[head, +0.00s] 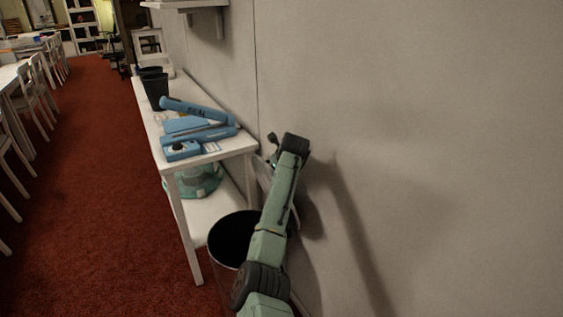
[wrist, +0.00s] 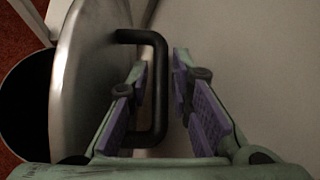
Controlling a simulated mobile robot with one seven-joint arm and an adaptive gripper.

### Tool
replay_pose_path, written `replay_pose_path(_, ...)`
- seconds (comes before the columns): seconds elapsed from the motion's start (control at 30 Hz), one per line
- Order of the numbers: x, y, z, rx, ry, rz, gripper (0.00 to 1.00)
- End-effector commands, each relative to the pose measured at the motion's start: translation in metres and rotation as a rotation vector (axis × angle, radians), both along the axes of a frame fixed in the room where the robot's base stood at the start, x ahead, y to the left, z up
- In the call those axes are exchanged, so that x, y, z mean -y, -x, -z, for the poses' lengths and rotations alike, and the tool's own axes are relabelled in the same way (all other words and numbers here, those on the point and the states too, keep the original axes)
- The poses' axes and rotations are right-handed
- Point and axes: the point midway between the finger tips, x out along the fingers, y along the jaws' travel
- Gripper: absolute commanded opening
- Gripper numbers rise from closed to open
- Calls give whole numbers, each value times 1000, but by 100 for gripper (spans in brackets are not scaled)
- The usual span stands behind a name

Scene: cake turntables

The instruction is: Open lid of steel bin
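The steel bin (head: 221,272) stands on the floor by the wall with its dark mouth uncovered. Its round metal lid (head: 263,174) is raised, standing steeply on edge, and is partly hidden by my arm. In the wrist view the lid (wrist: 84,70) fills the left side, with a black bar handle (wrist: 160,90) sticking out to the right. My gripper (wrist: 162,65) is open, its purple-padded fingers apart. The handle's outer bar shows between them, and the left finger overlaps the handle loop; contact is unclear. In the head view my gripper (head: 273,150) is small and partly hidden.
A white table (head: 233,147) stands left of the bin, carrying a blue sealing device (head: 197,137) and black cups (head: 155,90). A teal object (head: 198,181) sits on its lower shelf. The wall (head: 430,130) is close on the right. Red carpet (head: 100,200) is open on the left.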

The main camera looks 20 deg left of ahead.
Motion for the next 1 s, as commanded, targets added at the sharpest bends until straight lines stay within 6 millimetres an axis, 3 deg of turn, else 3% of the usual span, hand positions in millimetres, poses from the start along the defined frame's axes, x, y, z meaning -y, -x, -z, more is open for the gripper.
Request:
replay_pose_path(0.6,44,64,-71,3,0,0,20)
replay_pose_path(1.0,48,70,-77,1,0,-1,20)
